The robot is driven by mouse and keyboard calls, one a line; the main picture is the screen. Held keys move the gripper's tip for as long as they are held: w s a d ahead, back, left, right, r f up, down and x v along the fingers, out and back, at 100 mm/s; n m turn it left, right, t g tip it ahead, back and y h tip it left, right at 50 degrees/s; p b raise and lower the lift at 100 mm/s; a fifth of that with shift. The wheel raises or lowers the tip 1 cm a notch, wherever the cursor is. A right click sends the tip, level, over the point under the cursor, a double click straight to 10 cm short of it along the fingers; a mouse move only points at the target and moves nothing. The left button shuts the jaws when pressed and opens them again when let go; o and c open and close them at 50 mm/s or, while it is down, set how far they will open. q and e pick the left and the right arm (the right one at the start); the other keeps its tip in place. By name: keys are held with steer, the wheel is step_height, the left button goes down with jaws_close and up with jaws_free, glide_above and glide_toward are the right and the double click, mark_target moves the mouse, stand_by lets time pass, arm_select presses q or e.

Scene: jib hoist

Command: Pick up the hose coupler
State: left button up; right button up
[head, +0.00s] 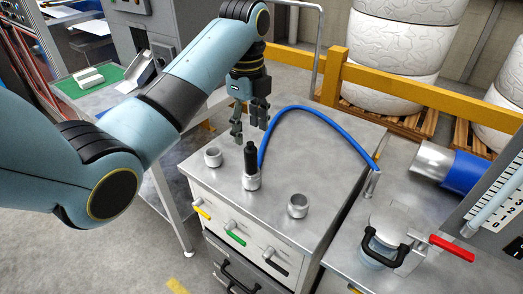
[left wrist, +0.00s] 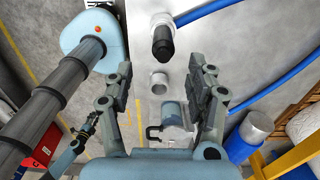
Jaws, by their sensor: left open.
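The hose coupler (head: 250,158) is a black upright cylinder with a silver collar, standing on top of the metal cabinet (head: 330,160). A blue hose (head: 300,109) arches from beside its base to the right. In the left wrist view the coupler (left wrist: 163,42) shows at the top, ahead of the fingers. My left gripper (head: 250,126) is open and empty, pointing down just above and behind the coupler, apart from it. Its two fingers also show wide apart in the left wrist view (left wrist: 161,88). A small dark and blue part at the lower left there may be my right gripper (left wrist: 82,134); its fingers are unclear.
Two open silver rings stand on the cabinet, one left (head: 213,157) and one right (head: 298,206) of the coupler. A lidded pot with a black handle (head: 383,245) and a red lever (head: 452,247) are at the right. A yellow rail (head: 400,86) runs behind.

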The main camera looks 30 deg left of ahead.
mark_target(250, 146)
arm_select(q)
steer(key=shift+w+f, duration=0.25)
steer(key=shift+f, duration=0.5)
step_height(250, 146, down, 4)
steer(key=shift+s+r+p, duration=0.1)
steer(key=shift+s+p, duration=0.05)
steer(key=shift+p, duration=0.2)
step_height(250, 146, down, 5)
steer(key=shift+f+p, duration=0.1)
steer(key=shift+p, duration=0.3)
steer(key=c, duration=0.6)
jaws_close()
arm_select(e)
steer(key=shift+s+d+r, duration=0.1)
steer(key=shift+s+r, duration=0.4)
steer(key=shift+r, duration=0.3)
